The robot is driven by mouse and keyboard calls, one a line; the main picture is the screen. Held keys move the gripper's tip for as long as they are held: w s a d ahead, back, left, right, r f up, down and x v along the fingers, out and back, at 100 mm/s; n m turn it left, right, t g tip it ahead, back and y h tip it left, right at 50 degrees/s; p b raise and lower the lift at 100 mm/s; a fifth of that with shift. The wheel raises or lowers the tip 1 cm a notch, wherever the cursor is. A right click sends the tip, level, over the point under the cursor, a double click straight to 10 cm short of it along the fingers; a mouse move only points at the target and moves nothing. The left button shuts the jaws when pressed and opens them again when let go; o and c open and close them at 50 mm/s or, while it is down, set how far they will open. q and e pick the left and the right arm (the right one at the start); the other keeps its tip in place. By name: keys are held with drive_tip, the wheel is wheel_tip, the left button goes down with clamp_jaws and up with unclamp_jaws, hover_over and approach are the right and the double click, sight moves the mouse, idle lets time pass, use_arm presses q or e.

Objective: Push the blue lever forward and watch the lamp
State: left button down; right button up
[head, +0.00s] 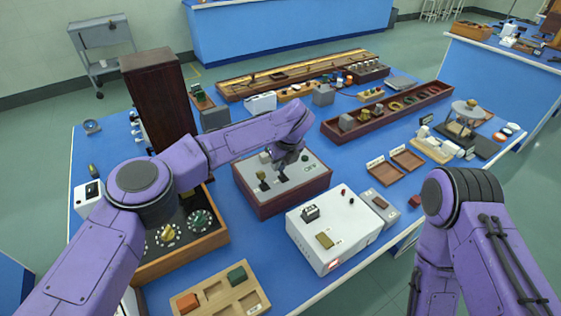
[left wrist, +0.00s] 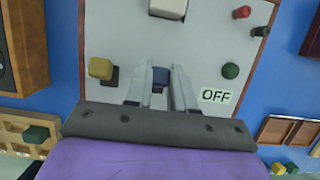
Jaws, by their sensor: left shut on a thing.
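A brown box with a pale grey top (head: 292,203) stands in the middle of the bench. My left gripper (head: 285,168) reaches down over it from the left. In the left wrist view its two fingers (left wrist: 160,92) are shut on the blue lever (left wrist: 160,74). In the head view the gripper hides most of this lever. A lever with a yellow knob (left wrist: 101,68) stands to its left. A dark green dome (left wrist: 230,71), which looks unlit, sits at its right, near an OFF label (left wrist: 215,95). My right gripper is out of view.
A white box (head: 335,235) stands close in front of the grey-topped box. A dial box (head: 190,247) stands to its left. A wooden tray with coloured blocks (head: 220,297) is at the near edge. A tall brown cabinet (head: 160,100) stands behind at left.

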sight(286, 181)
use_arm(q)
drive_tip(key=shift+s+f, duration=0.15)
drive_tip(key=shift+f, duration=0.1)
drive_tip(key=c, duration=1)
unclamp_jaws()
drive_tip(key=shift+o, duration=0.2)
drive_tip(key=shift+w, duration=0.2)
drive_tip(key=b+v, duration=0.2)
drive_tip(key=v, duration=0.8)
drive_tip(key=shift+r, duration=0.25)
drive_tip(key=shift+d, duration=0.1)
